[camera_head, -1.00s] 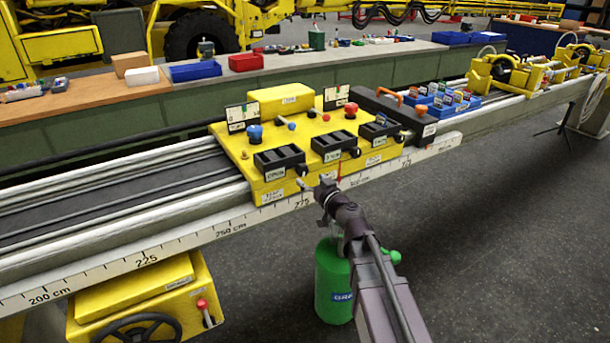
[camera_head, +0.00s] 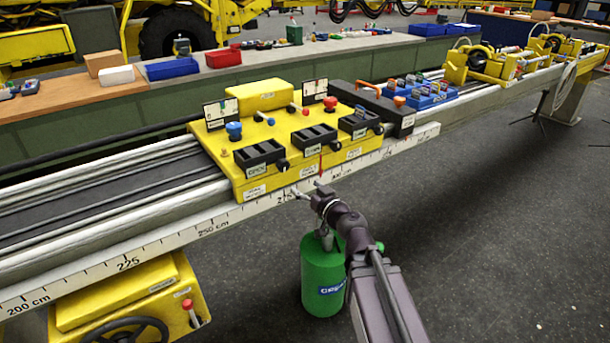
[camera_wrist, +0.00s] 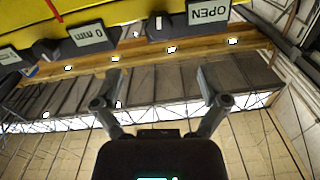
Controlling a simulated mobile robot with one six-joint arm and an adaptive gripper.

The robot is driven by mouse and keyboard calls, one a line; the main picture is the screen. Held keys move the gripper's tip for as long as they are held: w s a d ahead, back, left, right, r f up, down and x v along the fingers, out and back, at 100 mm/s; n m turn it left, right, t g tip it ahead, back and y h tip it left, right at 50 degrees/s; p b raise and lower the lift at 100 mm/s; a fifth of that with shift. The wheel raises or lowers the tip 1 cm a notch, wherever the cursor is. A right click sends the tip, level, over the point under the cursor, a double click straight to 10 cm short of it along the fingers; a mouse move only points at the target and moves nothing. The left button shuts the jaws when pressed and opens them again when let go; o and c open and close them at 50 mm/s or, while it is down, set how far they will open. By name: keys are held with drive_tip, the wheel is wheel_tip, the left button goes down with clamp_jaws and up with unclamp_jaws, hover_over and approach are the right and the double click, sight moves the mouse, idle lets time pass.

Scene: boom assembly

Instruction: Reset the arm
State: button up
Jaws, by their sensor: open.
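My gripper (camera_head: 309,190) is open and empty, in front of the ruled front edge of the rail, near the lower edge of the yellow control box (camera_head: 290,140). In the wrist view my gripper (camera_wrist: 158,85) shows two spread fingers with nothing between them. My arm reaches in from the bottom right of the head view. I cannot tell whether a fingertip touches the rail.
A green canister (camera_head: 322,275) stands on the floor below my gripper, close to my arm. The dark floor (camera_head: 500,220) at right is mostly clear.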

drive_tip(key=shift+f, duration=0.1)
drive_tip(key=s+d+f+g+h, duration=0.2)
drive_tip(key=s+f+g, duration=0.6)
drive_tip(key=f, duration=0.4)
drive_tip(key=s+d+f+m+g+h, duration=0.3)
drive_tip(key=s+d+g+h, duration=0.1)
drive_tip(key=d, duration=0.3)
drive_tip(key=s+d+f+m+g+h, duration=0.2)
drive_tip(key=s+d+f+g+h, duration=0.15)
drive_tip(key=d, duration=0.35)
wheel_tip(320, 180, up, 16)
drive_tip(key=p, duration=1.6)
drive_tip(key=shift+s+r, duration=0.15)
drive_tip(key=shift+r, duration=0.05)
drive_tip(key=shift+a+t+h, duration=0.1)
drive_tip(key=shift+t+h, duration=0.15)
